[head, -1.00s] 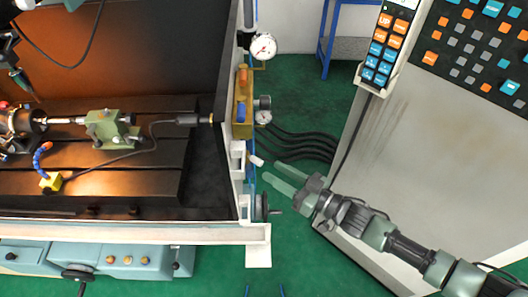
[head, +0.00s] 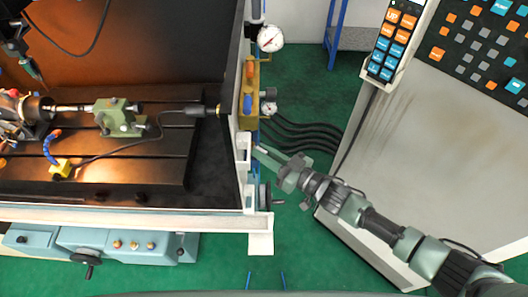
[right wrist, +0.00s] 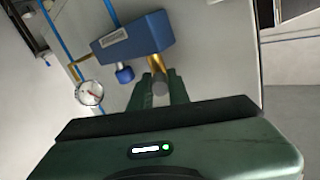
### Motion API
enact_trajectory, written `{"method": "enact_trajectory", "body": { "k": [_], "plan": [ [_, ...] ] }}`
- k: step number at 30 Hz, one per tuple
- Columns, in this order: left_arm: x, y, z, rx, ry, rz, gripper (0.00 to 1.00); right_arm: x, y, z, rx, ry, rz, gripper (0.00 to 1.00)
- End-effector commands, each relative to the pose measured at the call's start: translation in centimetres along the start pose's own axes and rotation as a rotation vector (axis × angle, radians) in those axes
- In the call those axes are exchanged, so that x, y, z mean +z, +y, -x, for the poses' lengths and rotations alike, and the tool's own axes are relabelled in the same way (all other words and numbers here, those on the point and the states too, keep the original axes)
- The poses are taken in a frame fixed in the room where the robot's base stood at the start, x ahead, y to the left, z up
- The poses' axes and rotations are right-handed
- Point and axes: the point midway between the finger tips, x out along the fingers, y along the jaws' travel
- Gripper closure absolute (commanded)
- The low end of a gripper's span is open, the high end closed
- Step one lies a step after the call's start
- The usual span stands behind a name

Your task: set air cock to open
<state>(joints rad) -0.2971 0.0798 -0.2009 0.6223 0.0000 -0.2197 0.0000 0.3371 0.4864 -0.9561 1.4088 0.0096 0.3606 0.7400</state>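The air cock (right wrist: 160,88) appears to be the short grey handle in the right wrist view, below a brass fitting (right wrist: 156,64) on a blue box (right wrist: 132,38). My right gripper (right wrist: 166,84) has its two green fingers on either side of this handle, close against it, and appears shut on it. In the head view my right gripper (head: 266,154) reaches the machine's right side wall, below the brass-coloured block with orange and blue parts. There the fingers hide the handle. Whether the cock stands open or closed is not clear. My left gripper is not in view.
One pressure gauge (head: 271,38) stands above the block and a smaller one (head: 269,108) beside it. Black hoses (head: 305,135) run right to the grey cabinet (head: 400,150). A handwheel (head: 266,194) sits just below my right gripper. Green floor lies between machine and cabinet.

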Motion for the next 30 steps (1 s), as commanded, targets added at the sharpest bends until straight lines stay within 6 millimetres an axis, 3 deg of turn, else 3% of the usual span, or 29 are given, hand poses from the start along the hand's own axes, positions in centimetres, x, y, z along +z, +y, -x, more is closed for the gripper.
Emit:
{"method": "enact_trajectory", "body": {
  "k": [11,30],
  "plan": [
    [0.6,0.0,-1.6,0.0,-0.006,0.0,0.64,0.1,0.7,0.0,-0.081,-0.017,0.008,1.0],
    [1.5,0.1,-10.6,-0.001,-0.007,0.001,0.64,0.1,2.6,-0.7,-0.525,-0.105,0.006,1.0]
  ]
}}
